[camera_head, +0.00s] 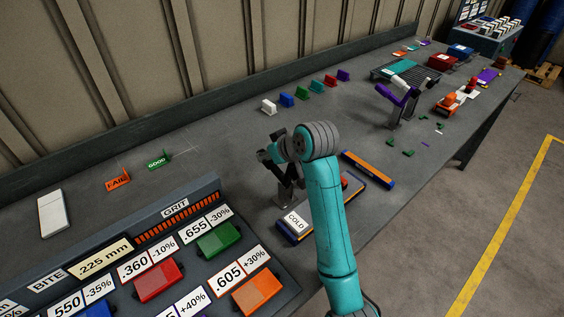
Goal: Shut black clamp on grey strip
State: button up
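My teal arm reaches up from the lower right, and its grey wrist hangs over the near part of the bench. Dark parts at the wrist's left side (268,157) could be my gripper, the black clamp, or both; they overlap and I cannot separate them. I cannot see my fingertips or whether they hold anything. Below them a small grey stand (287,192) rises from the bench behind the block marked COLD (295,224). I cannot make out a grey strip; my arm and wrist may hide it.
A sloped panel (268,291) with coloured blocks and number labels fills the lower left. An orange bar with blue ends (368,168) lies right of my arm. A purple clamp (385,91) stands farther back. FAIR (118,179) and GOOD (158,161) signs stand left on open bench.

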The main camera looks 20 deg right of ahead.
jog(key=shift+w+a+f, duration=0.1)
jog(key=shift+w+f, duration=0.05)
jog(key=shift+f, duration=0.4)
jog(key=shift+w+a+f, duration=0.1)
jog(key=shift+f, duration=0.45)
jog(key=shift+c, duration=0.9)
jog(key=shift+r, duration=0.1)
jog(key=shift+a+r+g, duration=0.3)
jog(key=shift+r, duration=0.3)
jog(key=shift+s+d+r, duration=0.15)
jog(key=shift+r, duration=0.45)
jog(key=shift+c, duration=0.2)
jog(key=shift+r, duration=0.1)
